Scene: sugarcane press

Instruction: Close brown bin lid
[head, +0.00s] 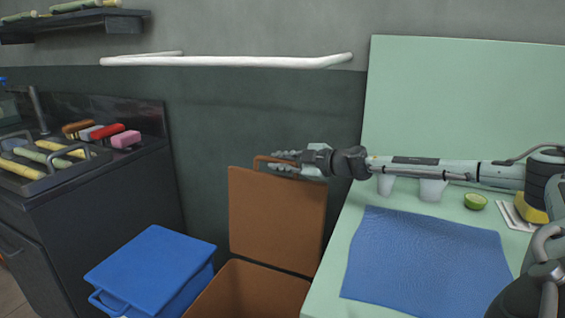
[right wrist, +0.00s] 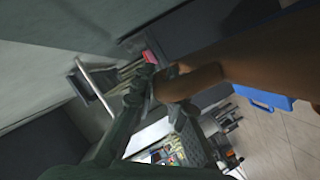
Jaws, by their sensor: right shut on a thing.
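The brown bin (head: 250,290) stands on the floor with its brown lid (head: 278,220) raised upright at the back, so the bin is open. A loop handle (head: 257,160) sits at the lid's top edge. My right gripper (head: 284,163) reaches in from the right and is shut on this handle. In the right wrist view the brown lid handle (right wrist: 192,82) lies between the fingers of my right gripper (right wrist: 168,92). My left gripper is not in view.
A blue lidded bin (head: 150,265) stands just left of the brown bin. A pale green table (head: 335,265) with a blue cloth (head: 425,262), cups and a cut lime (head: 475,201) is at right. A dark counter with a sink (head: 50,165) is at left. A white rail (head: 225,62) runs along the wall.

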